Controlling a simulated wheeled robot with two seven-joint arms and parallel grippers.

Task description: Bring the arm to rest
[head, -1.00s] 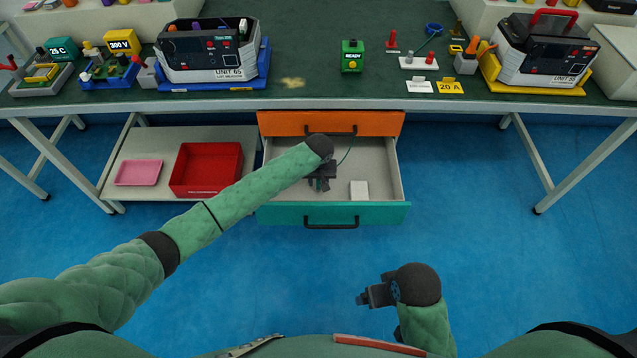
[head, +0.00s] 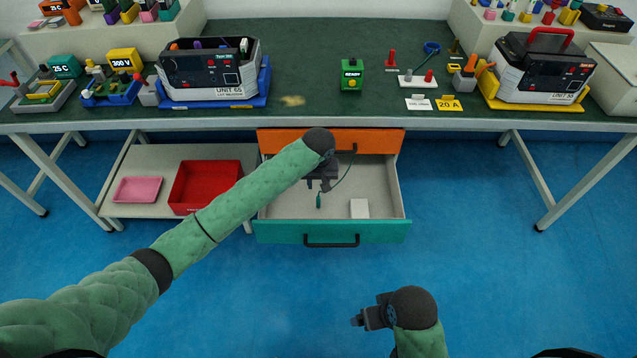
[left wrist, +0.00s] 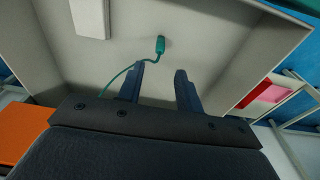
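My left gripper (head: 325,184) hangs over the pulled-out teal-fronted drawer (head: 285,232), toward its back. In the left wrist view its two dark fingers (left wrist: 161,77) are apart with nothing held between them. A green plug (head: 319,201) on a thin green cable lies on the drawer floor. In the left wrist view the plug (left wrist: 160,45) is just beyond the fingertips, and the cable runs past the left finger. My right gripper (head: 358,320) is low in front of the bench, away from everything; its finger gap is too small to judge.
A white block (head: 359,208) lies in the drawer. An orange drawer front (head: 285,141) is above it. A shelf at left holds a red bin (head: 205,180) and a pink tray (head: 137,190). The green bench top (head: 310,108) carries instruments and a green READY box (head: 352,75). Blue floor in front is clear.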

